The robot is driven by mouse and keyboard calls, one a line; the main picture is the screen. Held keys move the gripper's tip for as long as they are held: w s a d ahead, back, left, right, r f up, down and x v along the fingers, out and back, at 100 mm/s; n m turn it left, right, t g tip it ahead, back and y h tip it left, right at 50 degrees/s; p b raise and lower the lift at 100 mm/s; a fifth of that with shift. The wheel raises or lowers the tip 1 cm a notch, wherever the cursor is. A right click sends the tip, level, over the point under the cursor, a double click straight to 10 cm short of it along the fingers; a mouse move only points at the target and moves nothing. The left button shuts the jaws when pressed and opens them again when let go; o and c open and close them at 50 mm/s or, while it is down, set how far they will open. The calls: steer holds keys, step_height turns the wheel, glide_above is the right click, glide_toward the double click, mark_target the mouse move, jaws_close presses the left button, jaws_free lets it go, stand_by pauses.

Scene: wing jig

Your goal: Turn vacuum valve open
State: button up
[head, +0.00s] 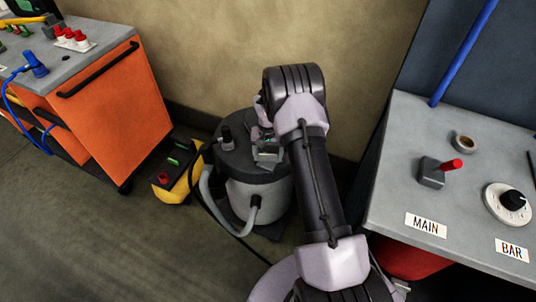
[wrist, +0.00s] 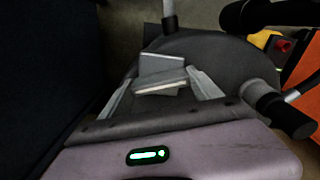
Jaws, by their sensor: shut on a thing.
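A grey drum-shaped vacuum (head: 262,200) with a dark lid stands on the floor by the wall. It also shows in the wrist view (wrist: 225,60). My gripper (head: 266,152) is over the lid, partly hidden by my arm. In the wrist view my gripper's fingers (wrist: 160,85) are shut on a light grey block-like piece (wrist: 162,64) above the dark lid. I cannot tell whether this piece is the valve's handle or which way it is turned. A black upright fitting (head: 226,137) stands on the lid, left of my gripper.
A grey panel at right carries a red-tipped lever (head: 451,165) near a MAIN label (head: 426,225) and a BAR dial (head: 511,202). An orange cart (head: 105,110) stands at left. A yellow box (head: 175,185) sits beside the vacuum. The floor at lower left is clear.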

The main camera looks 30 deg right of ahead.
mark_target(268, 154)
steer(key=n+p, duration=0.1)
steer(key=n, duration=0.6)
steer(key=n+p, duration=0.1)
steer(key=n, duration=0.5)
steer(key=shift+n, duration=0.4)
stand_by(0.4)
steer(key=o, duration=1.4)
step_height(268, 154, up, 17)
steer(key=p, duration=0.5)
steer(key=shift+r+p, duration=0.2)
steer(key=shift+p, duration=0.15)
